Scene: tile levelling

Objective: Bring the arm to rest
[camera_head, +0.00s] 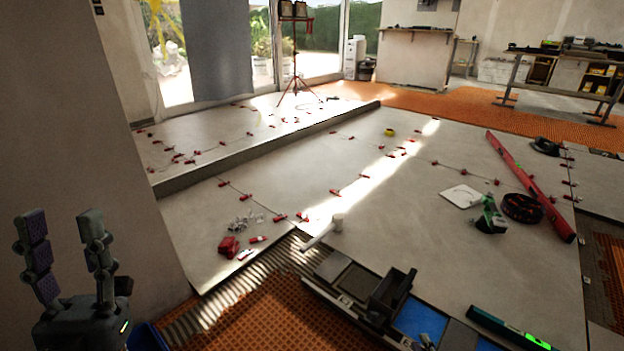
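My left gripper (64,232) shows at the lower left of the head view. Its two fingers point up and stand apart, with nothing between them. It is in front of the plain wall, to the left of the tiled floor. My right gripper is not in view.
Grey floor tiles (400,235) carry several red levelling clips along their joints. Red clips and loose pieces (229,246) lie near the front edge, by a white-headed mallet (322,232). A tool tray (345,305) is at the bottom. A long red level (530,186) lies at right.

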